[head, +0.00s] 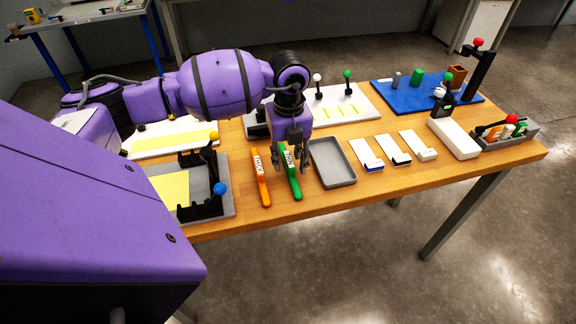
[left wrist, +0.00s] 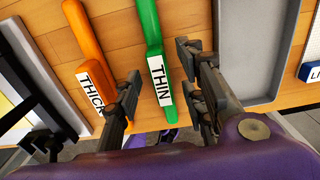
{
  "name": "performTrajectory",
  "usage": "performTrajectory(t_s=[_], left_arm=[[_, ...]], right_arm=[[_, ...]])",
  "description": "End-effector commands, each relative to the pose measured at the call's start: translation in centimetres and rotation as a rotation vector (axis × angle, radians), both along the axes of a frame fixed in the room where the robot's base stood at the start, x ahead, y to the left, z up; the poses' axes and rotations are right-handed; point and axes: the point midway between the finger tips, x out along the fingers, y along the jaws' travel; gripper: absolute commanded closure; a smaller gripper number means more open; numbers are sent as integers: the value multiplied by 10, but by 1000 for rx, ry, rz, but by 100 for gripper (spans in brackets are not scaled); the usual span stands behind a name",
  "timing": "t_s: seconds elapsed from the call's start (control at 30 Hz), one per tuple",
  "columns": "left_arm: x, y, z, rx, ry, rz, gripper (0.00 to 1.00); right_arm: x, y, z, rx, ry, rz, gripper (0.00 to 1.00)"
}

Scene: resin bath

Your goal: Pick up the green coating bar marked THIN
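The green coating bar (head: 296,186) lies on the wooden table, its white label reading THIN in the left wrist view (left wrist: 160,82). The orange bar (head: 264,190) marked THICK lies to its left and also shows in the left wrist view (left wrist: 85,42). My left gripper (head: 290,170) points down over the green bar, with its fingers apart. In the left wrist view the left gripper (left wrist: 160,72) has one finger on each side of the green bar. I cannot tell whether either finger touches it. My right gripper is not in view.
A grey tray (head: 332,184) lies close to the right of the green bar. A black frame with blue and yellow knobs (head: 206,208) stands to the left. Several white blocks (head: 366,155) lie further right. Bare table shows in front of the bars.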

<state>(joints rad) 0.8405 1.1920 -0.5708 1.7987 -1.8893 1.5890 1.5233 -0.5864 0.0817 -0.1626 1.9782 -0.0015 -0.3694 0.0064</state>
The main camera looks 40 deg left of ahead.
Motion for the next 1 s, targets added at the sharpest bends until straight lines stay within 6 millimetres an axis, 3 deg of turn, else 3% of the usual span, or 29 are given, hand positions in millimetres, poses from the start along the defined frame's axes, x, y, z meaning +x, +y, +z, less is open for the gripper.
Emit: performTrajectory(t_s=[0.1, 0.3, 0.6, 1.0], left_arm=[[0, -1, -13, -1, 0, -1, 62], [0, -1, -14, -1, 0, -2, 62], [0, -1, -14, -1, 0, -2, 100], [0, -1, -12, -1, 0, -2, 100]], right_arm=[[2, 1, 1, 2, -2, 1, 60], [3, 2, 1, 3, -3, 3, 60], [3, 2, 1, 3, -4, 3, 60], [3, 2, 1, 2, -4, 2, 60]])
